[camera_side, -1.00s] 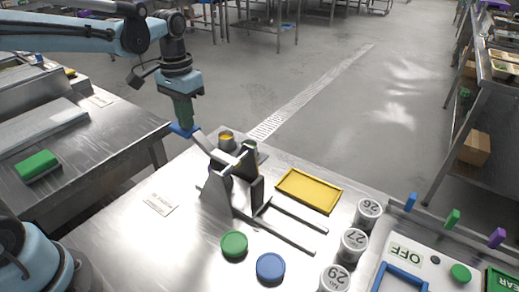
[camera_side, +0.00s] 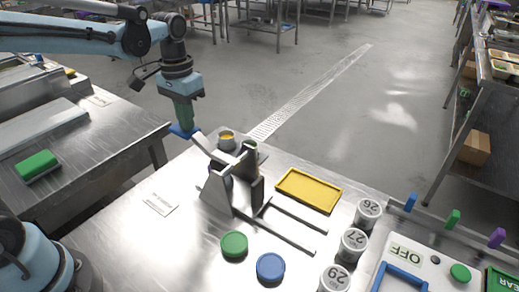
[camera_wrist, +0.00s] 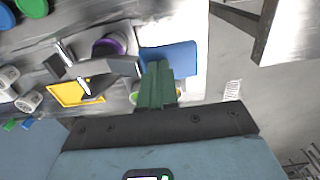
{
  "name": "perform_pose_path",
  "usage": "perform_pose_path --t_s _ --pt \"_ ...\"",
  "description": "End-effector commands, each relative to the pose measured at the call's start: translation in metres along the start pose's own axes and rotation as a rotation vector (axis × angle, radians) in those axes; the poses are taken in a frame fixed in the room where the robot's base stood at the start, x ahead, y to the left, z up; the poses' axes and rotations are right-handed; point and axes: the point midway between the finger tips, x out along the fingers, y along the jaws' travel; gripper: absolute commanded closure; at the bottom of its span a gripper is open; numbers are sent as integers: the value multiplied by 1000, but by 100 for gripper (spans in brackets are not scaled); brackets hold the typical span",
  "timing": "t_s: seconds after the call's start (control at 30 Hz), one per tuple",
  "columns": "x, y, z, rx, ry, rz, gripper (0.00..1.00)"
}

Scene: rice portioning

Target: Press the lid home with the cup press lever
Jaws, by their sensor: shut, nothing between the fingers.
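The cup press (camera_side: 218,192) stands on the steel table, its grey lever (camera_side: 207,147) reaching up and left to a blue pad (camera_side: 180,132). My gripper (camera_side: 184,125) is shut and empty, pointing down at the blue pad. Its green fingertips meet or nearly meet the pad; I cannot tell contact for sure. In the wrist view, the shut fingers (camera_wrist: 157,75) overlap the blue pad (camera_wrist: 180,58). A round purple lid (camera_wrist: 108,47) shows beside the lever. The press largely hides the cup beneath, so how the lid sits is unclear.
Two containers, one with yellow contents (camera_side: 227,139), stand behind the press. A yellow tray (camera_side: 309,190), green lid (camera_side: 234,244), blue lid (camera_side: 270,267) and numbered cups (camera_side: 353,244) are to the right and front. A label card (camera_side: 160,203) lies left on clear tabletop.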

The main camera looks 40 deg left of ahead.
Motion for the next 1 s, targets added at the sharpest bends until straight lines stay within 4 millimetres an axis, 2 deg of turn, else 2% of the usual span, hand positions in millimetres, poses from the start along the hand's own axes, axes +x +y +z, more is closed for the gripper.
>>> perform_pose_path --t_s 0.8,1.0 --pt "-49 4 0 0 0 0 100" --pt "-56 5 1 0 0 0 100"
